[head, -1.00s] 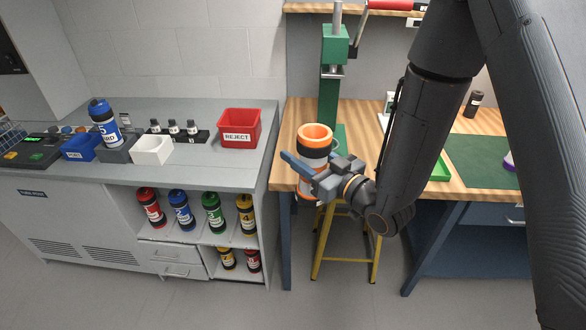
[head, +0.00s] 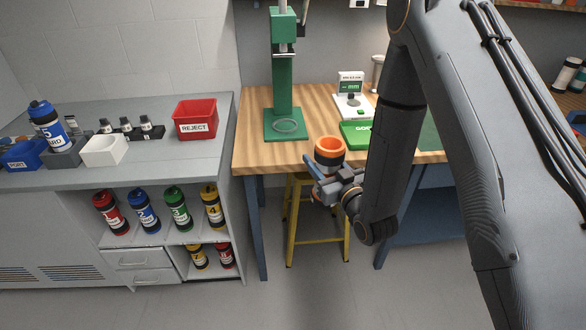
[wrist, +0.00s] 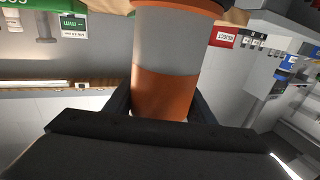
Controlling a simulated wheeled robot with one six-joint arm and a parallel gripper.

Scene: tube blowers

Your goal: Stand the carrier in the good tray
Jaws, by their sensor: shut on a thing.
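The carrier is an orange and grey cylinder with a dark open top (head: 330,150). My gripper (head: 318,190) is shut on it and holds it upright in front of the wooden bench. In the wrist view the carrier (wrist: 168,60) fills the middle, between the two dark fingers. The good tray (head: 357,134) is green and sits on the bench just behind and right of the carrier. My arm hides its right part, and its label is only partly readable.
A green press (head: 286,90) stands on the wooden bench (head: 255,135), left of the tray. A small white device (head: 352,104) is behind the tray. The red REJECT bin (head: 196,118) is on the grey counter. A yellow stool (head: 290,225) is below.

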